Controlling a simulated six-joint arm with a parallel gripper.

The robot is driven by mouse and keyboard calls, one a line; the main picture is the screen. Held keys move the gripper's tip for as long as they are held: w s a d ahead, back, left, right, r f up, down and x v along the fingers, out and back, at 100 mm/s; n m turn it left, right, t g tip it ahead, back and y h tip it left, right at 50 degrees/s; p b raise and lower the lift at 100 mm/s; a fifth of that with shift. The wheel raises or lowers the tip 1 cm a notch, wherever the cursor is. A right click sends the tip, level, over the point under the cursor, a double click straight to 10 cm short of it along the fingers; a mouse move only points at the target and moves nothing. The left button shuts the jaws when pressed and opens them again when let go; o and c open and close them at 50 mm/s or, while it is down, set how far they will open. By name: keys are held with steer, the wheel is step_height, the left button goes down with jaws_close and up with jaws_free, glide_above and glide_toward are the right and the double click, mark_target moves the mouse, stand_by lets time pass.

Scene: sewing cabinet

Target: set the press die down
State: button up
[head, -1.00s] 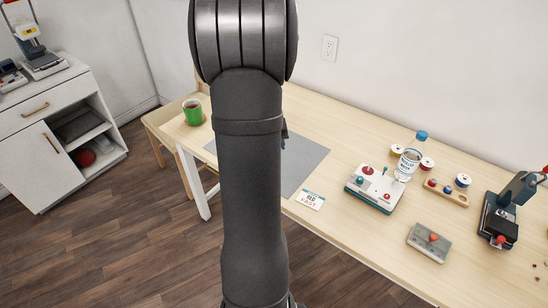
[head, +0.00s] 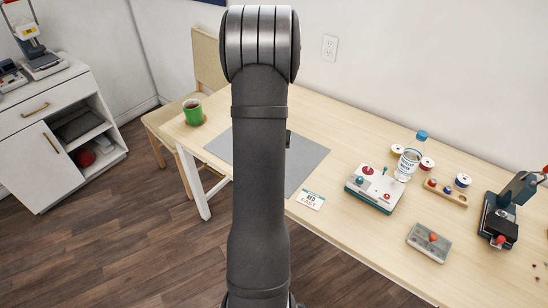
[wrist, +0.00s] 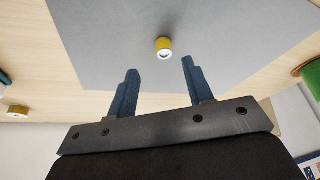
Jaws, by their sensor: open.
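In the wrist view, a small yellow cylinder with a pale ringed end (wrist: 163,48), which looks like the press die, is on the grey mat (wrist: 100,45). My gripper (wrist: 160,67) is open, with its two blue fingers spread apart and nothing between them. The cylinder appears just beyond the fingertips, apart from both. In the head view, my arm hides the cylinder and most of my gripper; the grey mat (head: 308,160) shows on both sides of the arm.
A green mug (head: 193,112) stands left of the mat. A name card (head: 310,199), a control box with knobs (head: 374,188), a bottle (head: 408,163), a grey box with a red knob (head: 429,242) and a press (head: 498,220) are to the right. The visible mat around the cylinder is clear.

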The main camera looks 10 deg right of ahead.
steer(key=shift+w+x, duration=0.15)
steer(key=shift+x, duration=1.45)
steer(key=shift+w+x, duration=0.15)
steer(key=shift+x, duration=1.45)
steer(key=shift+a+r, duration=0.15)
steer(key=shift+a, duration=0.05)
jaws_close()
